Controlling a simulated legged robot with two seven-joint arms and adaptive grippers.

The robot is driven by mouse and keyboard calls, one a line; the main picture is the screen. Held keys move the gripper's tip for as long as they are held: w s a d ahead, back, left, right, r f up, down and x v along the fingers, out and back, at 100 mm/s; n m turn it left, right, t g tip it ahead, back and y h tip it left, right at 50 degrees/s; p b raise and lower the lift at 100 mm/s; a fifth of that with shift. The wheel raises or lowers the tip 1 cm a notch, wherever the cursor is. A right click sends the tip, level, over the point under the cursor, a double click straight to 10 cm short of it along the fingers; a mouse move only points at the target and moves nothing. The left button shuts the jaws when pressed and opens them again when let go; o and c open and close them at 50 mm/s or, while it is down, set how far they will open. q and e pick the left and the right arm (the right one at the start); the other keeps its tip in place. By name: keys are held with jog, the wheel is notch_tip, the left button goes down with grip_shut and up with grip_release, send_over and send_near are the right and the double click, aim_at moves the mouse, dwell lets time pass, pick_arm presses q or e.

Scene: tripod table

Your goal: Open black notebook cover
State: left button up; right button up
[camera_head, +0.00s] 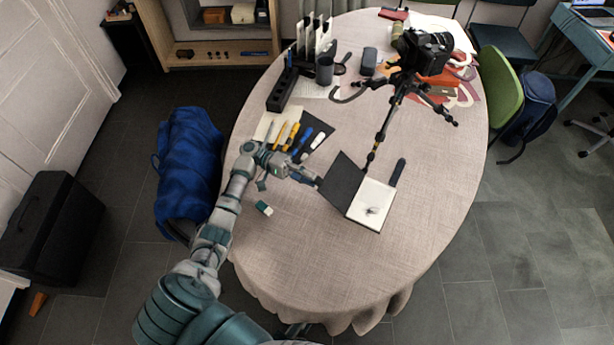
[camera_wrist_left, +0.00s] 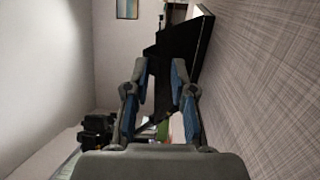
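The notebook lies on the table with its black cover (camera_head: 342,180) swung to the left and a white page (camera_head: 371,203) with a small dark drawing showing on the right. In the left wrist view the black cover (camera_wrist_left: 176,48) appears ahead of the fingers, tilted up from the table; its exact angle is unclear. My left gripper (camera_head: 314,179) is at the cover's left edge, low over the table. In the left wrist view its two fingers (camera_wrist_left: 160,75) are apart with nothing clearly held between them. Whether a finger touches the cover cannot be told. My right gripper is not in view.
A dark pen case (camera_head: 398,171) lies right of the page. A tripod with a camera (camera_head: 427,50) stands behind the notebook. Colored markers (camera_head: 293,134) lie behind my left gripper, and an eraser (camera_head: 264,208) lies in front. The table's front and right are clear.

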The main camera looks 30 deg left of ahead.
pick_arm(q)
jog(key=shift+d, duration=0.15)
jog(key=a, duration=0.8)
jog(key=s+a, duration=0.1)
jog(key=a, duration=0.3)
jog(key=shift+f, duration=0.25)
